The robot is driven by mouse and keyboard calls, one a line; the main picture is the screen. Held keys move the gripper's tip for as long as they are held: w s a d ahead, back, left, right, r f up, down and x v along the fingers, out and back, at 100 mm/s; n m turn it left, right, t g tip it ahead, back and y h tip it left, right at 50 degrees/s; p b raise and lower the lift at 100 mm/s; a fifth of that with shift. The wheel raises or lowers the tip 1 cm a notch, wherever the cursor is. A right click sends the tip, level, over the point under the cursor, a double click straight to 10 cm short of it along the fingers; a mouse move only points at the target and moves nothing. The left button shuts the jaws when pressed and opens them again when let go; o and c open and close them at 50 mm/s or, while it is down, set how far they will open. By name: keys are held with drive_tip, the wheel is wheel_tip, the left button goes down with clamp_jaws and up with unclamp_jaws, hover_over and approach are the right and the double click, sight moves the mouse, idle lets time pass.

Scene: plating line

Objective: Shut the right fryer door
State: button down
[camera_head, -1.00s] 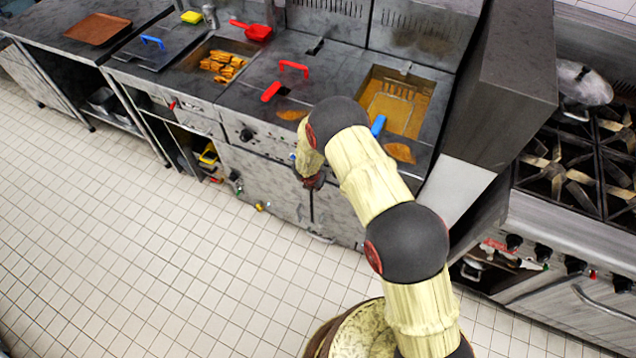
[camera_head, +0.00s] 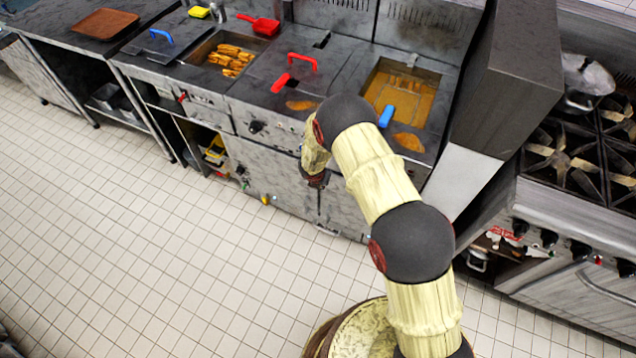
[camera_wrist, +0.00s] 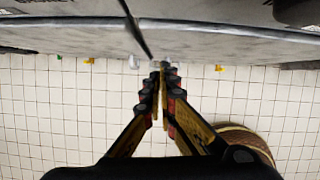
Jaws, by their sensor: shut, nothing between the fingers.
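The fryer cabinet has grey metal doors below its counter in the head view. The right fryer door (camera_head: 342,212) is partly hidden by my arm; a dark upright seam divides it from the grey door (camera_head: 262,178) to its left. In the wrist view the right door (camera_wrist: 225,43) and left door (camera_wrist: 65,36) cross the top, with the dark seam between them. They look nearly flush; I cannot tell whether a small gap remains. My gripper (camera_head: 317,181) is shut and empty in front of the seam. Its fingertips (camera_wrist: 160,68) are close to the doors; contact is unclear.
An open cabinet bay (camera_head: 207,148) with yellow items lies left of the doors. The right fryer well (camera_head: 412,92), with a blue handle (camera_head: 386,116), is above. A range (camera_head: 575,220) stands at right. The tiled floor (camera_head: 150,240) in front is clear.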

drive_tip(key=p+v, duration=0.2)
drive_tip(key=v, duration=0.7)
drive_tip(key=shift+a+r, duration=0.2)
drive_tip(key=shift+r, duration=0.2)
